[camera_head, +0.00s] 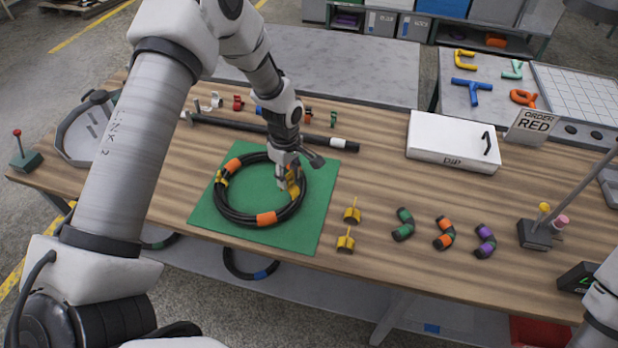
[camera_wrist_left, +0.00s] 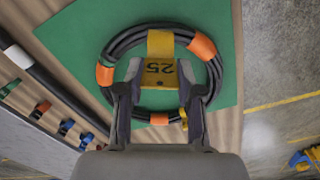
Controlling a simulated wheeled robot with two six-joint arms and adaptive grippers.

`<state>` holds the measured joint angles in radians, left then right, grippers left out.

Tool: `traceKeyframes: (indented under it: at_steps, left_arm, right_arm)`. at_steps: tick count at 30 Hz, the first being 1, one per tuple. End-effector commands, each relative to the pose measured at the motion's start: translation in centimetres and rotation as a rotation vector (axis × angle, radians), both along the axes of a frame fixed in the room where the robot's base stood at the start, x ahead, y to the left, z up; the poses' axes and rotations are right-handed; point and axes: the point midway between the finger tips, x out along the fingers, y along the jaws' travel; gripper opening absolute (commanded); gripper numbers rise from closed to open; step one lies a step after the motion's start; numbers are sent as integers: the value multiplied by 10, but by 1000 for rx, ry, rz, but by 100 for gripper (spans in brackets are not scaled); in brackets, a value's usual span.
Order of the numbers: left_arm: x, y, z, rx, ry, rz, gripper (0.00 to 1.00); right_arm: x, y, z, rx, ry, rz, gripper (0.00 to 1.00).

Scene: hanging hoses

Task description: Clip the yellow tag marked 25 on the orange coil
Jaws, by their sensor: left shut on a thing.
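The orange coil is a black hose ring with orange bands (camera_head: 266,218), flat on a green mat (camera_head: 318,190). It also shows in the left wrist view (camera_wrist_left: 116,50). My left gripper (camera_head: 288,183) is over the coil's right side, shut on the yellow tag (camera_head: 294,184). In the left wrist view the tag (camera_wrist_left: 158,70) reads 25 and sits between the fingers (camera_wrist_left: 160,88). Its far end overlaps the hose; I cannot tell whether it grips it. Another yellow piece (camera_head: 222,178) is on the coil's left side. My right gripper is out of view.
Two yellow tags (camera_head: 351,212) (camera_head: 345,240) stand right of the mat. Several banded black hose pieces (camera_head: 443,234) lie further right. A black rod (camera_head: 240,126) lies behind the coil. A white box (camera_head: 452,140) and an "ORDER RED" sign (camera_head: 532,126) are at the back right.

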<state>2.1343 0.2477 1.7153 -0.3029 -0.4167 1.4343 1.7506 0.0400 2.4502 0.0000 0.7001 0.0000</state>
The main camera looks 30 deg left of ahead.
Motion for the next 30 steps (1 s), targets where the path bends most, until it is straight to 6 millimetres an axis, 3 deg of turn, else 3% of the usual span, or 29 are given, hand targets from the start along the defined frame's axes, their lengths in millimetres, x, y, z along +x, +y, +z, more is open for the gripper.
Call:
traceKeyframes:
  at_steps: [16,30]
  left_arm:
    - [0,5,1,3,2,26,1]
    - [0,4,-34,2,3,26,1]
  right_arm:
    - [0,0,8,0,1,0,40]
    - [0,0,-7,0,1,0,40]
